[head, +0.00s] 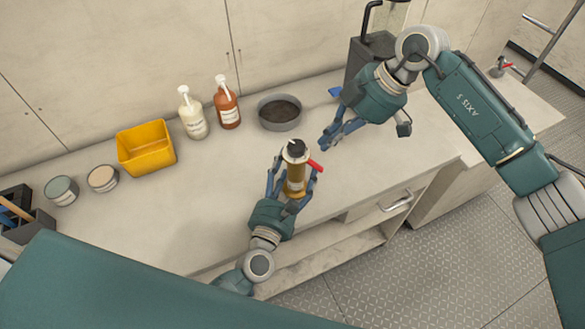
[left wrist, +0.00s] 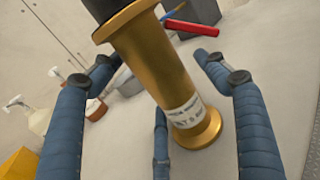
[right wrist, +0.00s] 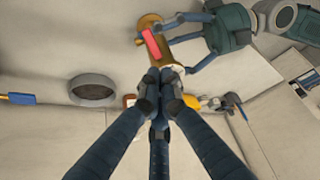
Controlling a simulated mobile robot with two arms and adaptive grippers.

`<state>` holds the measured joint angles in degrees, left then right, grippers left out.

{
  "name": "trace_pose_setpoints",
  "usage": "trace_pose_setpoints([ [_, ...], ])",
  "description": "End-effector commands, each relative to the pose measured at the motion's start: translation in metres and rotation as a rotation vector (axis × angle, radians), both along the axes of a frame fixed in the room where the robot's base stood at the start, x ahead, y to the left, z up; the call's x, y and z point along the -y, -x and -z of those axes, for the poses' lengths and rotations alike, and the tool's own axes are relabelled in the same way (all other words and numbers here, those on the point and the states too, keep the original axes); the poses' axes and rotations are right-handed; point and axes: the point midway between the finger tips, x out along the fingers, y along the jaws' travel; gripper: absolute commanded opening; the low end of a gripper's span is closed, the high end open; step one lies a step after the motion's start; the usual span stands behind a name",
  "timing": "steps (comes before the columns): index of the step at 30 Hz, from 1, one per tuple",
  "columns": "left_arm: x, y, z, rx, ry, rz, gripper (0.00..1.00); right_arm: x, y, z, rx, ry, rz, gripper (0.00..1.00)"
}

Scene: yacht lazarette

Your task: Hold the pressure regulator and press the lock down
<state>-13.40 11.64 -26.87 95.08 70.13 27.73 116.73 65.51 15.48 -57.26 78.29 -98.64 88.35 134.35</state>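The pressure regulator (head: 296,181) is a gold cylinder with end flanges, a black top and a white label. It also shows large in the left wrist view (left wrist: 160,70). Its red lock lever (head: 315,166) sticks out to the right near the top. My left gripper (head: 293,175) has its fingers curled around the body; some contact points are hidden. My right gripper (head: 335,138) is empty, up and right of the regulator, apart from the lever. Its fingertips are together in the right wrist view (right wrist: 160,92), where the red lever (right wrist: 151,44) lies beyond them.
A grey round bowl (head: 280,113), a brown bottle (head: 227,106), a white bottle (head: 192,115) and a yellow bin (head: 146,148) stand along the back. Two round tins (head: 103,178) stand further left. The counter (head: 200,210) is clear in front.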

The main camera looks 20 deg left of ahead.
Motion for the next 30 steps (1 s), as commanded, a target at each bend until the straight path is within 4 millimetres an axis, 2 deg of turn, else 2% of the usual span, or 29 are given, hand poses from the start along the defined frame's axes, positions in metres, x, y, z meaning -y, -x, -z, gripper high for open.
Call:
trace_pose_setpoints([
  [8,-0.001,0.007,0.001,-0.001,0.000,0.000,0.73,0.000,0.000,0.000,0.000,0.000,0.000,0.00],
  [11,-0.001,0.022,0.001,-0.003,0.000,0.001,0.73,0.000,0.000,0.000,0.000,0.000,0.000,0.00],
  [21,-0.005,0.093,0.001,-0.003,-0.002,0.001,0.73,0.000,0.000,0.000,0.000,0.000,0.000,0.00],
  [25,-0.005,0.110,0.001,-0.003,-0.001,0.001,0.73,0.000,0.000,0.000,0.000,0.000,0.000,0.00],
  [30,-0.006,0.119,0.000,0.000,-0.001,0.000,0.73,0.000,0.000,0.000,0.000,0.000,0.000,0.00],
])
